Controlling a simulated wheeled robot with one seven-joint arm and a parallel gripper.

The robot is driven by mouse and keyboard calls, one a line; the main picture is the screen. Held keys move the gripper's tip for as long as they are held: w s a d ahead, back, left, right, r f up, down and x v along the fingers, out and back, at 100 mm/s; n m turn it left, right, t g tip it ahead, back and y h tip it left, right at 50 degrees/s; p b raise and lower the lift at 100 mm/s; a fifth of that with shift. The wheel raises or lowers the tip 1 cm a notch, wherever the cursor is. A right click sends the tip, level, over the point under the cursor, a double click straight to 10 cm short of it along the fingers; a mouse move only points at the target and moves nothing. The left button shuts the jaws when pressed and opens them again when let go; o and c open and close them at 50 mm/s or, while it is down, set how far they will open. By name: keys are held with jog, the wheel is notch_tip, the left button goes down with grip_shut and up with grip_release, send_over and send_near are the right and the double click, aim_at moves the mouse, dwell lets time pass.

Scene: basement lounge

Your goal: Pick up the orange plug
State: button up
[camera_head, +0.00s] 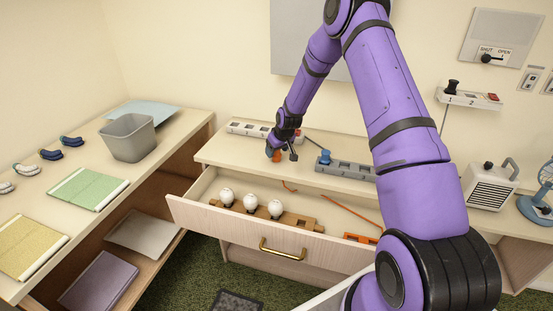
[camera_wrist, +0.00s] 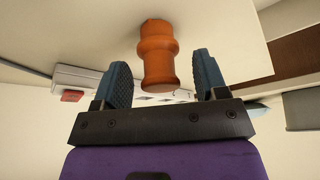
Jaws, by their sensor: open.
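There is a visible gap to each finger. My gripper (camera_wrist: 163,80) is open and empty around the plug's near end. In the head view my gripper (camera_head: 276,151) is low over the counter above the open drawer, and a small orange part of the plug (camera_head: 277,157) shows beside it. The rest of the plug is hidden there by the gripper.
A white power strip (camera_head: 250,129) lies behind my gripper. A grey strip (camera_head: 345,169) with a blue plug (camera_head: 325,157) is to its right. The open drawer (camera_head: 235,227) holds three white bulbs (camera_head: 250,202) in a wooden holder and an orange cord (camera_head: 345,209). A grey bin (camera_head: 128,138) stands left.

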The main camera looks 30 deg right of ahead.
jog(key=shift+c, duration=0.4)
jog(key=c, duration=1)
jog(key=shift+o, duration=0.2)
jog(key=shift+r, duration=0.1)
